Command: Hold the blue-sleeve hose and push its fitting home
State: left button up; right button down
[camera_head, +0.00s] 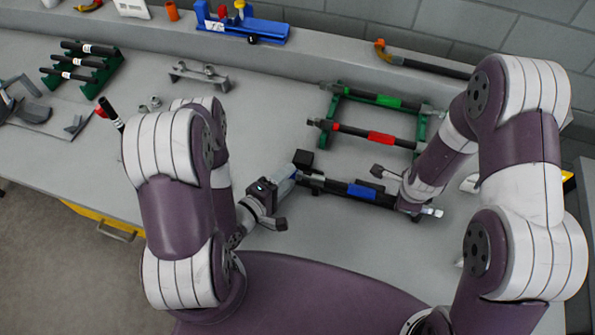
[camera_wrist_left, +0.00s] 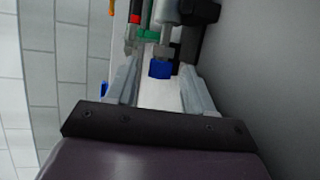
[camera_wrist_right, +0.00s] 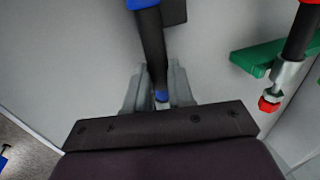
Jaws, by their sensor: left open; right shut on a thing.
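The blue-sleeve hose is black with a blue sleeve (camera_head: 362,192) and lies at the front middle of the bench in the head view. My right gripper (camera_wrist_right: 158,80) is shut on the black hose (camera_wrist_right: 152,45) near its right end. A blue tip (camera_wrist_right: 161,96) shows between the fingers. My left gripper (camera_head: 290,182) is open at the hose's left end. In the left wrist view, a metal fitting (camera_wrist_left: 166,50) with a blue end (camera_wrist_left: 160,69) lies between the spread fingers (camera_wrist_left: 160,82). I cannot tell how deep the fitting sits.
A green rack (camera_head: 335,102) behind holds a red-sleeve hose (camera_head: 380,138) and a green-sleeve hose (camera_head: 388,101). A black block (camera_head: 303,158) stands by the hose's left end. A metal bracket (camera_head: 198,76) stands farther back. A blue tool (camera_head: 243,28) sits on the back ledge.

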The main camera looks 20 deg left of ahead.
aim_at(300, 180)
pick_arm(q)
jog(key=shift+x, duration=1.55)
grip_shut()
jog(key=shift+d, duration=1.5)
grip_release()
